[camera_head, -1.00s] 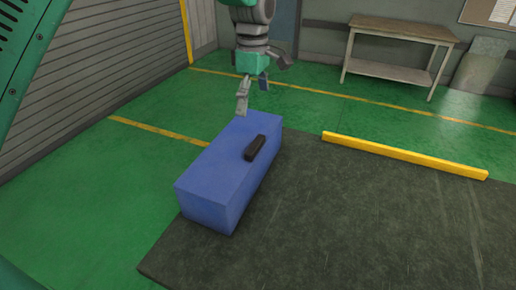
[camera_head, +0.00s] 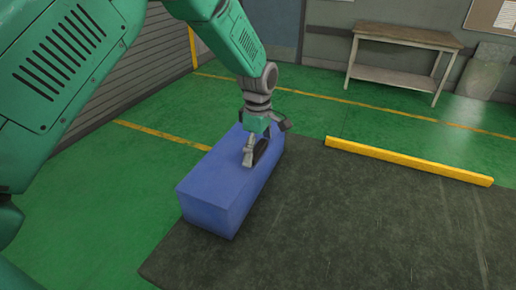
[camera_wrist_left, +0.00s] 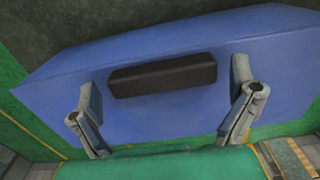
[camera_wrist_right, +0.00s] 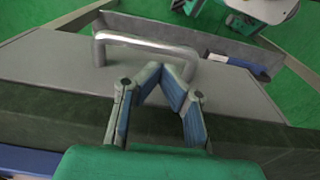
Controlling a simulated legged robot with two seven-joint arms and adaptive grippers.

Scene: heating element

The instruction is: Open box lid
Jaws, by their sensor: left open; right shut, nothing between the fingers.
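The blue box (camera_head: 215,194) is closed and stands on the floor at the edge of a dark mat. Its dark handle bar is mostly hidden behind my left gripper (camera_head: 259,152) in the head view. In the left wrist view the black handle (camera_wrist_left: 163,75) lies on the blue top, between the spread fingers of my open left gripper (camera_wrist_left: 165,92). I cannot tell whether a finger touches it. My right gripper (camera_wrist_right: 165,78) shows only in its wrist view, shut and empty, by a metal handle (camera_wrist_right: 145,46) on a grey panel.
The dark mat (camera_head: 360,220) is bare to the right of the box. A yellow bar (camera_head: 408,161) lies along its far edge. A wooden workbench (camera_head: 405,38) stands at the back. Green floor left of the box is clear.

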